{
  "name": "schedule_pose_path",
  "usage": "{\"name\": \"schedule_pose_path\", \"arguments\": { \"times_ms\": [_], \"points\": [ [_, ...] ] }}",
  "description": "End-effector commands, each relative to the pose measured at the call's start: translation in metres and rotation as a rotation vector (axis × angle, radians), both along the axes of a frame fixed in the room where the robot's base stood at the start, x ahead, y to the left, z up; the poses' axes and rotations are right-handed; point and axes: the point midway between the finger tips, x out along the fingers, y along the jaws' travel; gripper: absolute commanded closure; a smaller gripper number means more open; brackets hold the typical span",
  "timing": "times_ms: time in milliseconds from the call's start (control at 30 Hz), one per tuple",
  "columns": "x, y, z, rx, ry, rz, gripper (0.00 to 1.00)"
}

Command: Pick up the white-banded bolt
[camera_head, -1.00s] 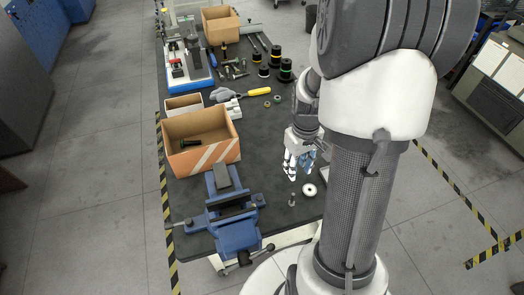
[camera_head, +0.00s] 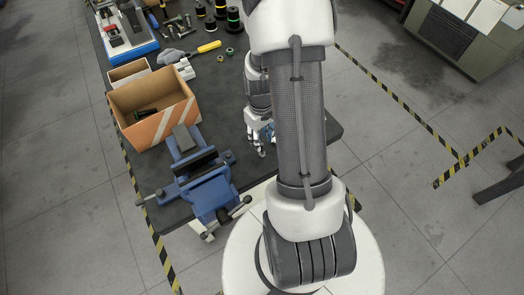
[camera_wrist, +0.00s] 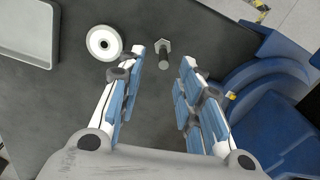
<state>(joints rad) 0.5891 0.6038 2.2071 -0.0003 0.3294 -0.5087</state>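A small grey bolt with a hex head (camera_wrist: 163,50) is on the dark table top, just beyond and between my fingertips in the wrist view. I cannot make out a white band on it. In the head view a bolt (camera_head: 261,153) shows small at my fingertips. My gripper (camera_wrist: 163,58) is open, its blue-padded fingers on either side of the bolt with gaps to both. In the head view my gripper (camera_head: 256,138) is low over the table, partly hidden by my arm.
A white disc (camera_wrist: 104,43) with a central hole lies left of the bolt; a grey tray (camera_wrist: 28,30) is farther left. A blue vise (camera_head: 205,180) stands close on the other side. A cardboard box (camera_head: 155,105) holds a dark bolt (camera_head: 147,111). Spools and tools lie farther back.

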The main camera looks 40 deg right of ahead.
Motion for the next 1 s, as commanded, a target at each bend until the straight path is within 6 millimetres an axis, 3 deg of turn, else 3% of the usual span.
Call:
{"name": "schedule_pose_path", "arguments": {
  "times_ms": [300, 567, 1000],
  "points": [
    [-0.008, 0.004, -0.046, 0.002, 0.003, 0.0, 0.67],
    [-0.007, 0.003, -0.047, 0.0, 0.0, 0.0, 0.68],
    [-0.007, 0.003, -0.047, 0.001, 0.001, 0.0, 0.97]
  ]
}}
